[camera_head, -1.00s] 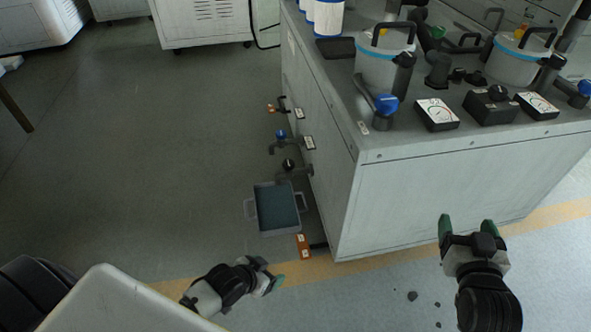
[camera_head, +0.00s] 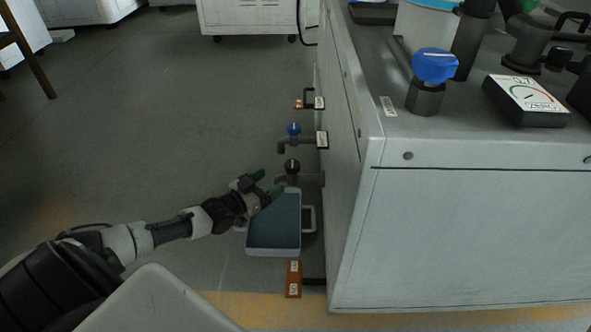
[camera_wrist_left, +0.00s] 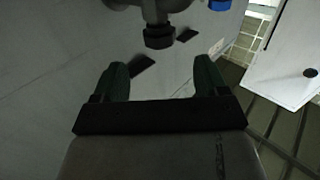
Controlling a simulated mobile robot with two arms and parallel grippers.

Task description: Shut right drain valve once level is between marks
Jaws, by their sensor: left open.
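Drain valves stick out of the cabinet's left side. A black-knobbed valve (camera_head: 292,166) is lowest in the picture, just above a tray (camera_head: 305,218) holding dark teal liquid. A blue-knobbed valve (camera_head: 294,129) is beyond it. I cannot tell which is the right drain valve, and no level marks can be read. My left gripper (camera_head: 268,183) is open and empty, close to the left of the black-knobbed valve. In the left wrist view, a dark valve fitting (camera_wrist_left: 158,36) shows ahead of the open fingers (camera_wrist_left: 162,75), with blue at the top edge (camera_wrist_left: 220,4). My right gripper is out of view.
The grey cabinet (camera_head: 450,240) fills the right side. On its top are a large blue-knobbed valve (camera_head: 435,67) and a dial gauge (camera_head: 525,95). An orange label plate (camera_head: 293,279) lies by the tray.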

